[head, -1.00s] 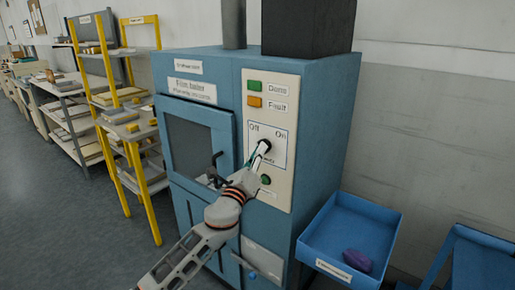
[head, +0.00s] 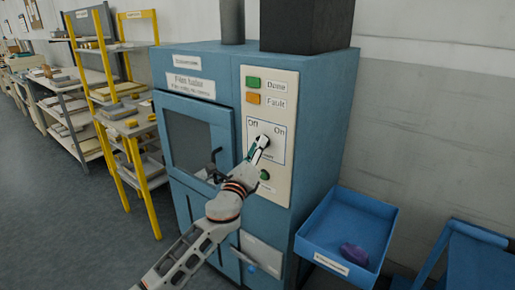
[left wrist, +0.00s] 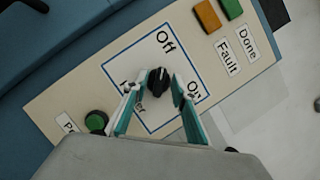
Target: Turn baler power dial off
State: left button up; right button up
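The baler (head: 225,68) is a blue cabinet with a cream control panel. Its black power dial (head: 262,141) sits in a blue-outlined square with "Off" at upper left and "On" at upper right. The dial also shows in the left wrist view (left wrist: 159,86), where a small pale mark seems to lie on its side toward "Off". My left gripper (head: 259,148) is at the dial. Its two teal-and-white fingers stand apart, one on each side of the dial; I cannot tell whether they touch it. My right gripper is not in view.
A green "Done" light (head: 253,82) and orange "Fault" light (head: 253,98) are above the dial, with a green button (head: 264,175) below. A blue bin (head: 313,238) with a purple item (head: 354,254) stands right. A yellow-posted shelf (head: 134,160) stands left. Floor at left is clear.

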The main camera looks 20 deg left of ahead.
pick_arm(q)
jog(key=v, duration=1.2)
dwell(0.3)
jog(key=s+d+f+n+g, duration=0.1)
jog(key=s+f+n+g, duration=0.2)
jog(key=s+f+n, duration=0.5)
jog(key=s+f+n+g, duration=0.2)
jog(key=s+f, duration=0.2)
jog(key=f, duration=0.8)
jog(key=s+d+f+n+g, duration=0.1)
jog(key=s+f+n+g, duration=0.2)
jog(key=s+f+n, duration=0.45)
jog(key=s+f+n+g+h, duration=0.1)
jog(key=s+f+n, duration=0.4)
jog(key=s+f, duration=0.5)
jog(key=shift+s+d+f+g, duration=0.45)
jog(key=shift+s+g, duration=0.35)
jog(key=shift+s, duration=0.35)
jog(key=shift+o, duration=0.2)
jog(key=shift+r, duration=0.1)
